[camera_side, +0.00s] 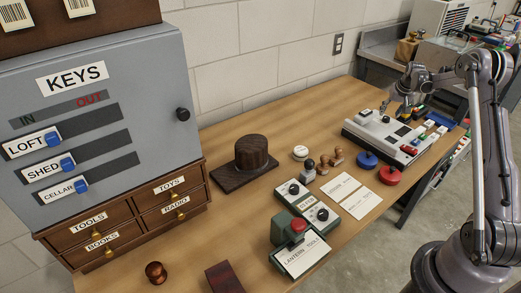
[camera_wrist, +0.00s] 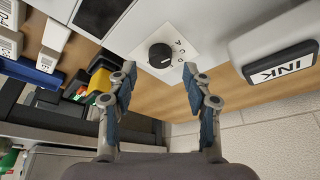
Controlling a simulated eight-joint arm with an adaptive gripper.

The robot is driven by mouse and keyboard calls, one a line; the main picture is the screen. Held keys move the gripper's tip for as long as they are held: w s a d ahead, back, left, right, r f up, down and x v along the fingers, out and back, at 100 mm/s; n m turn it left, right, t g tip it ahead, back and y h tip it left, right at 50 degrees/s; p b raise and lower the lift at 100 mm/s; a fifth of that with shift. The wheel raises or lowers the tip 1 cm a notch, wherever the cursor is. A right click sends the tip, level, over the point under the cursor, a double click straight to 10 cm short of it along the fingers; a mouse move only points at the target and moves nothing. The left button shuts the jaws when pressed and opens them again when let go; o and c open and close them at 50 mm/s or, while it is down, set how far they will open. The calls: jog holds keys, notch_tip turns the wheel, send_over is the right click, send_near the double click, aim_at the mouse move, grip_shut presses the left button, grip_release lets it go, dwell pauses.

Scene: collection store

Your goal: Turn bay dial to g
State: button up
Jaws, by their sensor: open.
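The dial is a round black knob (camera_wrist: 161,56) on a white plate with small letters around it, in the wrist view. The letters are tilted and too small to read surely, and I cannot tell which one the knob points at. It is set in a pale grey console (camera_side: 365,132), which stands at the far right of the table in the side view. My gripper (camera_wrist: 160,72) is open, with one finger to each side below the knob in the wrist view and nothing between them. In the side view my gripper (camera_side: 405,108) is over the back of the console.
An INK box (camera_wrist: 276,66) is to the knob's right in the wrist view. Red (camera_side: 390,175) and blue (camera_side: 367,159) round pieces lie in front of the console. Stamps (camera_side: 322,164) and cards (camera_side: 341,186) lie left of them. A keys cabinet (camera_side: 95,125) stands far left.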

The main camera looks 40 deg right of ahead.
aim_at(387, 118)
jog(key=shift+x, duration=1.6)
jog(key=shift+c, duration=0.3)
grip_shut()
